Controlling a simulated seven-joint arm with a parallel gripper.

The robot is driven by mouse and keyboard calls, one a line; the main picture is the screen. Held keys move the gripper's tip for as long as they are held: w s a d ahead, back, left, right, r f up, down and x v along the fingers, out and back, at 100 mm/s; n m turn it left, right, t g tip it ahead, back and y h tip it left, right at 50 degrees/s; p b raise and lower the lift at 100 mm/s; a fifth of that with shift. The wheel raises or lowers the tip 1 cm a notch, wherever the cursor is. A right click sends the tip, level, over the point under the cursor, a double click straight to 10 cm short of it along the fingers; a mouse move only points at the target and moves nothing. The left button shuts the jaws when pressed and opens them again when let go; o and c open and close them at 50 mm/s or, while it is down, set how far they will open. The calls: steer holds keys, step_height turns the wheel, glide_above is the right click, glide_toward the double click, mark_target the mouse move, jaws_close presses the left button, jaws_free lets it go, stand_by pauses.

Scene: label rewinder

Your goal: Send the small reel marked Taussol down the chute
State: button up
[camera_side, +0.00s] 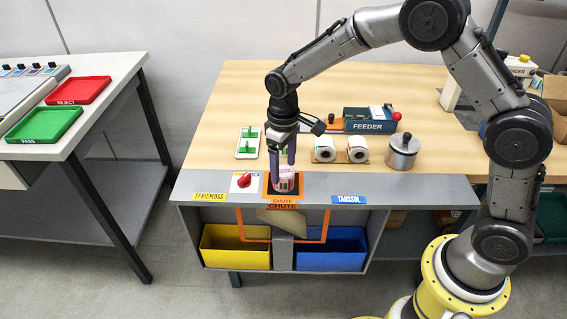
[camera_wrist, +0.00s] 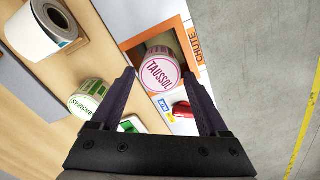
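The small reel marked Taussol (camera_wrist: 160,71), white with a pink label face, is between my fingertips at the chute opening. In the side view the reel (camera_side: 285,180) shows pale pink low between the fingers. My gripper (camera_wrist: 158,76) points down, one finger on each side of the reel, and looks shut on it. In the side view my gripper (camera_side: 283,172) is over the orange-framed chute (camera_side: 268,193). The chute's orange rim (camera_wrist: 190,42) surrounds a dark opening partly covered by the reel. The reel's underside is hidden.
A red knob (camera_side: 243,180) is left of the chute. Below are a yellow bin (camera_side: 236,258), a blue bin (camera_side: 330,262) and a tan flap (camera_side: 283,220). A green Sprigmoss reel (camera_wrist: 88,100), a white roll (camera_wrist: 40,30) and the feeder (camera_side: 368,127) are nearby.

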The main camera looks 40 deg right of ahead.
steer(key=shift+o, duration=1.3)
step_height(320, 180, up, 14)
steer(key=shift+f, duration=0.1)
